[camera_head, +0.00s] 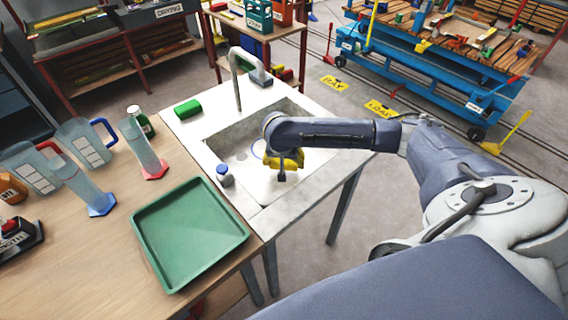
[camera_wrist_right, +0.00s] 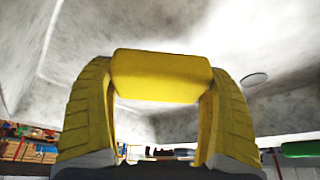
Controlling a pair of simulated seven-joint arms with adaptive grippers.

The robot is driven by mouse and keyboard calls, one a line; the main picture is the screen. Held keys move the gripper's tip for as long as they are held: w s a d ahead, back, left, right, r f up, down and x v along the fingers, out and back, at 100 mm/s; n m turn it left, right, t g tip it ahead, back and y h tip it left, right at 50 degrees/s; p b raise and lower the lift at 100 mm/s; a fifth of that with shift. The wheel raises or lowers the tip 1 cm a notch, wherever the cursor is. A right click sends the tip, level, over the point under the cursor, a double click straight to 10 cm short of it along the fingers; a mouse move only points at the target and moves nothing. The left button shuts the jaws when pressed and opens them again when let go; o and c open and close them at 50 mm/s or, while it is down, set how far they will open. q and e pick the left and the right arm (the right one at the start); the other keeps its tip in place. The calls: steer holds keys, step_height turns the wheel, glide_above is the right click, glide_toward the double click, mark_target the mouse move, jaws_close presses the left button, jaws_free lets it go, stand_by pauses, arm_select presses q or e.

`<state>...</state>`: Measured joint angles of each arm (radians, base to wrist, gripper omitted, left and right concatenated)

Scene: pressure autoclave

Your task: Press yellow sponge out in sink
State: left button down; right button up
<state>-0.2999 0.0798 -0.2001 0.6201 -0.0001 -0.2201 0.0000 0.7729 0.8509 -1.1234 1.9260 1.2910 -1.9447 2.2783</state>
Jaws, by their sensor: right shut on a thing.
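My right gripper (camera_head: 284,162) reaches in from the right over the grey sink (camera_head: 228,147), its arm partly covering the basin. In the right wrist view its two yellow ribbed fingers (camera_wrist_right: 160,85) are shut on the yellow sponge (camera_wrist_right: 162,75), a rounded block held across the fingertips. The pale, stained sink walls show around and behind it. In the head view the sponge is hard to tell from the yellow fingers. Whether it touches the basin cannot be told. My left gripper is not in view.
A curved tap (camera_head: 236,78) stands behind the basin. A green block (camera_head: 187,109) lies on the counter's left corner, and a blue-capped bottle (camera_head: 224,177) stands at the sink's left edge.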

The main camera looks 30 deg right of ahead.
steer(key=shift+r, duration=2.15)
